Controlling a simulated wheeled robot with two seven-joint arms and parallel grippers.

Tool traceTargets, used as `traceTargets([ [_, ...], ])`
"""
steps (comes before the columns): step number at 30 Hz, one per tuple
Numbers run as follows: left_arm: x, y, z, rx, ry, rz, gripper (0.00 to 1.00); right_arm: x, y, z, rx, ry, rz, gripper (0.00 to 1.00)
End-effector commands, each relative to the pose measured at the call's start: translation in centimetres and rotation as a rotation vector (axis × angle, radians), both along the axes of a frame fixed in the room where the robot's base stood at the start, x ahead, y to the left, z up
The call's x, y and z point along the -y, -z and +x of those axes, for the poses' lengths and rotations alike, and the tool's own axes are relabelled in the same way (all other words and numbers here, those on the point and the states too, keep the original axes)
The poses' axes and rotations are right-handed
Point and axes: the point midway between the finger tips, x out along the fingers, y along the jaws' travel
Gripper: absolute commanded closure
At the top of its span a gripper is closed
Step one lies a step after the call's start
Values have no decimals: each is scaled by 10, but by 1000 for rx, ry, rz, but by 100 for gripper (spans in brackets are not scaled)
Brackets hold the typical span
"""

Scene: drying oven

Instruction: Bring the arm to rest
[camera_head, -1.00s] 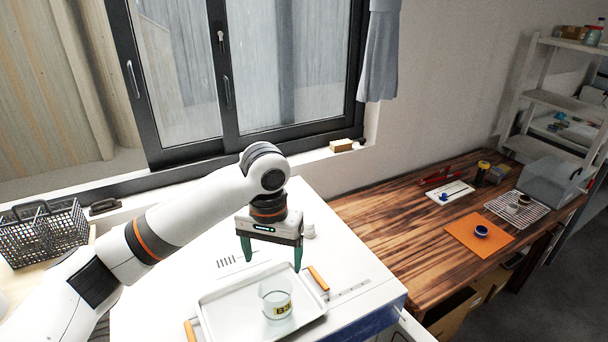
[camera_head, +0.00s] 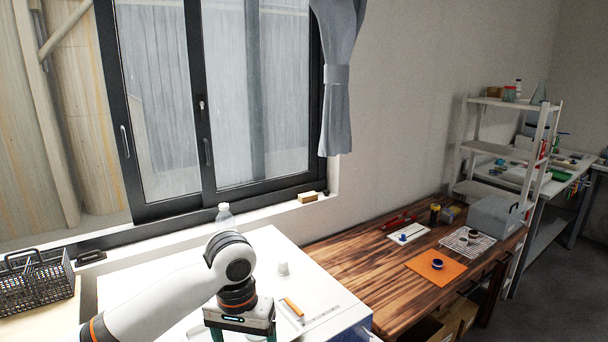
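My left arm comes in from the lower left. Its gripper (camera_head: 243,335) hangs over the white top (camera_head: 160,285) at the bottom edge of the view. The fingers are mostly cut off by the frame, but the two visible finger tops stand apart with a gap between them. My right arm and gripper are not in view.
A clear bottle (camera_head: 224,217) and a small white cup (camera_head: 283,268) stand behind the arm. A black wire basket (camera_head: 38,283) is at left. The wooden table (camera_head: 350,262) at right holds an orange mat (camera_head: 436,266). White shelves (camera_head: 508,150) stand beyond it.

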Motion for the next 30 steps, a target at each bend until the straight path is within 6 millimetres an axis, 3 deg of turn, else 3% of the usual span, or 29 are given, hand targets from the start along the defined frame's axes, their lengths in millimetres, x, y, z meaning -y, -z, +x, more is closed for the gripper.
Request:
traceTargets([
  [11, 26, 48, -28, 28, 111, -101, 17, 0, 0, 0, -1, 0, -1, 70],
  [20, 47, 104, -78, 111, 188, -256, 17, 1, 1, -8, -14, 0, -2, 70],
  [26, 34, 139, -121, 211, 152, -318, 17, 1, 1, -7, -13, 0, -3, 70],
  [30, 6, 159, -154, 269, 96, -287, 17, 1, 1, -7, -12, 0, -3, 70],
])
